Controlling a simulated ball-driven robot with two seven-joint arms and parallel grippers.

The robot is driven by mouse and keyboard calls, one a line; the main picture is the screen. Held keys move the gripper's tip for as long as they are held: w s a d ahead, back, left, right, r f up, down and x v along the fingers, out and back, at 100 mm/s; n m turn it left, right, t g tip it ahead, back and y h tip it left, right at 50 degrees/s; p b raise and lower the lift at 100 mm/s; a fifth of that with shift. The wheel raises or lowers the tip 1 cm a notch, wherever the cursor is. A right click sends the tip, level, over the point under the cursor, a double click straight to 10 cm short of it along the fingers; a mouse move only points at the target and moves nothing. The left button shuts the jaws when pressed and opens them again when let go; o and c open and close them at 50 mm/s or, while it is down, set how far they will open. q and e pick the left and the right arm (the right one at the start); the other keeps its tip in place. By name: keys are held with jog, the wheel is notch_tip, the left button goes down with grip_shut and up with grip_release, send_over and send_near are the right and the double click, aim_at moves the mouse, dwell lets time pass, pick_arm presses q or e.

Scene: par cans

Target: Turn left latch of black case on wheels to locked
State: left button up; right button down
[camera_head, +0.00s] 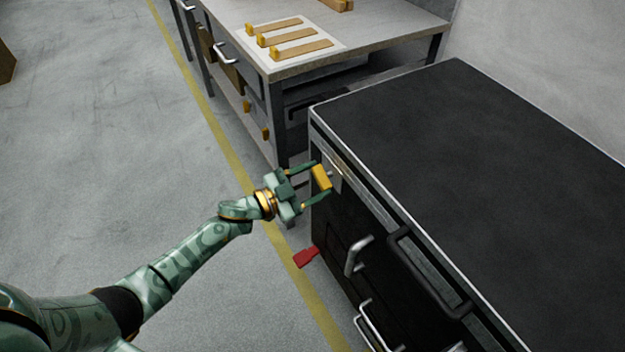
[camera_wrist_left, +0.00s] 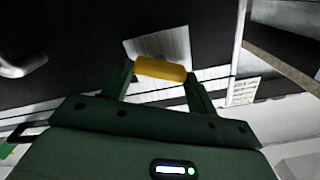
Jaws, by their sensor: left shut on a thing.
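The black case (camera_head: 480,130) stands at the right with a dark top and silver edges. Its left latch (camera_head: 322,178) is a yellow handle near the case's left corner, on a metal plate (camera_head: 338,172). My left gripper (camera_head: 317,184) is at the latch, one finger on each side of it. In the left wrist view the yellow latch (camera_wrist_left: 160,69) sits between the two fingertips, in front of the silver plate (camera_wrist_left: 165,45). The gripper is shut on the latch. Whether the latch is locked is hard to tell. My right gripper is not in view.
A black bar handle (camera_head: 428,275) and a silver handle (camera_head: 357,255) stick out from the case's front. A red tab (camera_head: 305,257) is low beside the case. A workbench (camera_head: 375,40) with yellow-tipped wooden pieces stands behind.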

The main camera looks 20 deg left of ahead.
pick_arm(q)
jog(key=m, duration=0.4)
jog(key=shift+f+m+b, duration=0.15)
jog(key=shift+m+b, duration=0.15)
jog(key=m+b, duration=0.2)
jog(key=m, duration=0.6)
jog(key=shift+s+f, duration=0.1)
jog(key=shift+f, duration=0.05)
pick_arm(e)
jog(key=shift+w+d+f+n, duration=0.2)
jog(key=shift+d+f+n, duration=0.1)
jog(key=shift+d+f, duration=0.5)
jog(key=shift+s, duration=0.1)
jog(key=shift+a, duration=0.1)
pick_arm(q)
jog(key=o, duration=1)
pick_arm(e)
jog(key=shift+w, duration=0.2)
